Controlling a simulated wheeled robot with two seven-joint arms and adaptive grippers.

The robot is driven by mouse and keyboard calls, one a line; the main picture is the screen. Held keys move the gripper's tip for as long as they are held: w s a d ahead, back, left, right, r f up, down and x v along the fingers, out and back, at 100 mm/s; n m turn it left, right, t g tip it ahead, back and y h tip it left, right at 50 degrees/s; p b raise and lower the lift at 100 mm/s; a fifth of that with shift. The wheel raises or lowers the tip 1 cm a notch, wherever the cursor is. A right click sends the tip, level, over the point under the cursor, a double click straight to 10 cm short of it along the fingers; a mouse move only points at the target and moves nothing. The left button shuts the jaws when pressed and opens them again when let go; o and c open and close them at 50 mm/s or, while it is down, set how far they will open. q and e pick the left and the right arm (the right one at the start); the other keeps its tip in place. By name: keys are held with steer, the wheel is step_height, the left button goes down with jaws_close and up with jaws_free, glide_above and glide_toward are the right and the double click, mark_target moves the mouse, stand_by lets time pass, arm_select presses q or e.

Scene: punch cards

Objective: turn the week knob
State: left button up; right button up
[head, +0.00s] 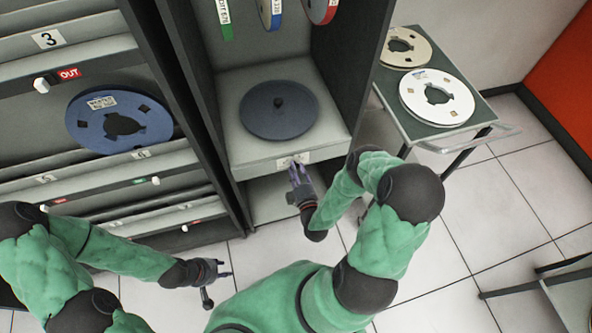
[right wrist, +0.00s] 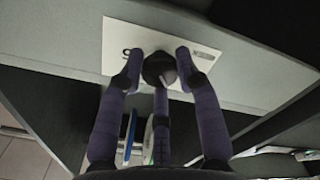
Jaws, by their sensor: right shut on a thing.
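The week knob (right wrist: 159,69) is a dark round knob on a white label plate (right wrist: 118,37) at the shelf's front edge. In the right wrist view the purple-grey fingers of my right gripper (right wrist: 158,72) are closed around it, with a finger on either side and one below. In the head view the plate (head: 284,162) shows just beyond my right gripper (head: 298,168), and the knob is hidden there. My left gripper (head: 226,270) hangs low over the floor, empty, with its fingers apart.
A dark disc (head: 278,112) lies on the shelf above the knob. At left a rack holds a blue reel (head: 118,122). At right a trolley (head: 482,112) carries a white reel (head: 458,104) and a beige reel (head: 424,46).

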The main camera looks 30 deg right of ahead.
steer(key=shift+s+f+m, duration=0.1)
steer(key=shift+f+m, duration=0.05)
steer(key=shift+m, duration=0.15)
steer(key=m+b, duration=0.1)
steer(key=m, duration=2.2)
steer(key=shift+a+f+b, duration=0.1)
steer(key=shift+a+b, duration=0.1)
steer(key=shift+b, duration=0.15)
stand_by(0.5)
steer(key=o, duration=1.1)
steer(key=shift+o, duration=0.2)
